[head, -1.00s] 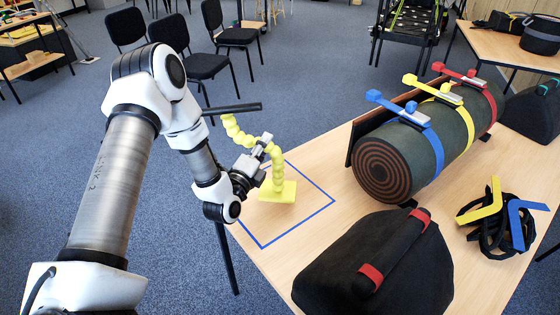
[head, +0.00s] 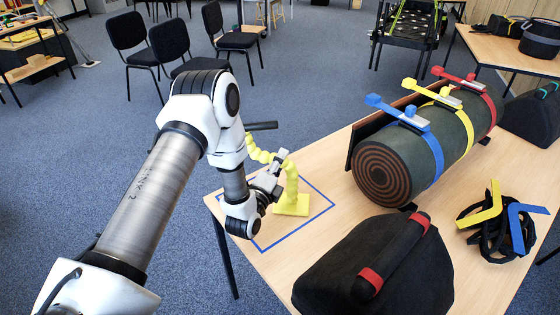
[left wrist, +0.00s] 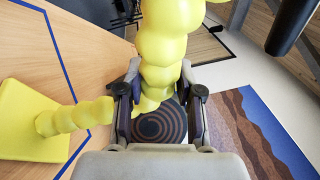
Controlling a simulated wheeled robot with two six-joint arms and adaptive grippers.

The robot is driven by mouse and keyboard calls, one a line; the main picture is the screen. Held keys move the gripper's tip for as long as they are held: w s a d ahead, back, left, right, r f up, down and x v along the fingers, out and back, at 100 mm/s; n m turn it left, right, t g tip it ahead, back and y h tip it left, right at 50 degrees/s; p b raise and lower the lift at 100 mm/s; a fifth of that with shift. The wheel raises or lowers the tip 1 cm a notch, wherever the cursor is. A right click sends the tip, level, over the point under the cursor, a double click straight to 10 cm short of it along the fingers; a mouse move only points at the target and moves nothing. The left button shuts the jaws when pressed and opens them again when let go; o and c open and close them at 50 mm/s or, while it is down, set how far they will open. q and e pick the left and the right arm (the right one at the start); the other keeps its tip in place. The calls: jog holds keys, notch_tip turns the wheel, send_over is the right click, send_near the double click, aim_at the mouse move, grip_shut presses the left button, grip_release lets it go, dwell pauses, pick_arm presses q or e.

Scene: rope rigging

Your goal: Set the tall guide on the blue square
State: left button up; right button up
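The tall guide (head: 292,185) is a yellow, knobbly, curved stem on a flat square yellow base, with a dark bar (head: 262,126) at its top end. My left gripper (head: 268,183) is shut on the stem above the base; in the left wrist view the stem (left wrist: 165,45) passes between its fingers (left wrist: 160,112). The blue square (head: 318,217) is a tape outline on the table. The base (head: 291,206) shows inside the outline, towards its right corner. Whether it touches the table I cannot tell. My arm hides the outline's left part. My right gripper is out of view.
A dark green roll (head: 400,165) with blue, yellow and red straps lies at the right back. A black bag (head: 385,270) stands at the front. Black straps with yellow and blue pieces (head: 490,225) lie to the right. Chairs stand beyond the table.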

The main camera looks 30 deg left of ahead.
pick_arm(q)
jog(key=shift+o, duration=0.7)
jog(key=shift+s+r, duration=0.1)
jog(key=shift+r, duration=0.1)
jog(key=s+d+f+b, duration=0.1)
jog(key=s+b, duration=0.8)
jog(key=s, duration=0.2)
jog(key=shift+s+d+f, duration=0.25)
jog(key=shift+s+d, duration=0.05)
jog(key=shift+d, duration=0.1)
